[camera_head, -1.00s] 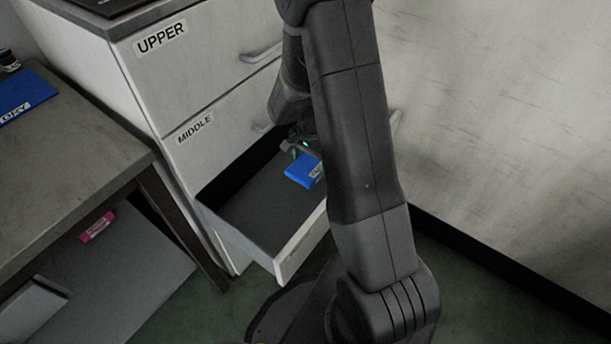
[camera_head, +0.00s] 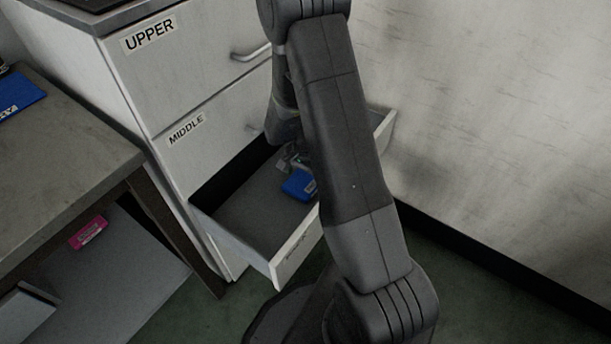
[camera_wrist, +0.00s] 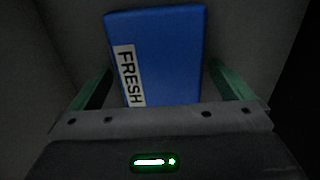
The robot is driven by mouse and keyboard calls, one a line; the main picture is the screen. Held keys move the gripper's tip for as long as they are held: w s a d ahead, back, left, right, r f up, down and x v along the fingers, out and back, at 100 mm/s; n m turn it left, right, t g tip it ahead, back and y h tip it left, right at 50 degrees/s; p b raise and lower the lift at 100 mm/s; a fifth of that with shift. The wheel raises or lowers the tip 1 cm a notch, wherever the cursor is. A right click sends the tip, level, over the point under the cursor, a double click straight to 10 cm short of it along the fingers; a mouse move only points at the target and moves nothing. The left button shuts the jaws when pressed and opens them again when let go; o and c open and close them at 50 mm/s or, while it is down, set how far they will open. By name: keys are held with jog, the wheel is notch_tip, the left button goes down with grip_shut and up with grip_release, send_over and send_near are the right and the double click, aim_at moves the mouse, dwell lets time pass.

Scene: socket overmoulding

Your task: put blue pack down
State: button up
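In the wrist view the blue pack (camera_wrist: 168,60) has a white label reading FRESH. My gripper (camera_wrist: 160,68) has a green finger along each side of it, with the tips at its edges and no clear gap. It looks shut on the pack. In the head view my gripper (camera_head: 297,160) is low in the drawer, mostly hidden behind my arm. I cannot tell whether the pack touches the drawer floor.
The cabinet has a closed UPPER drawer (camera_head: 190,70) above. A desk (camera_head: 60,150) stands at left with another blue pack (camera_head: 18,95) on it. A pink pack (camera_head: 88,232) lies on a low shelf beneath. The left part of the drawer floor is bare. A wall stands at right.

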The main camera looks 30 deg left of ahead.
aim_at(305, 179)
jog(key=shift+r, duration=0.15)
notch_tip(305, 179, up, 12)
jog(key=p, duration=0.3)
jog(key=shift+r+p, duration=0.15)
jog(key=shift+p, duration=0.2)
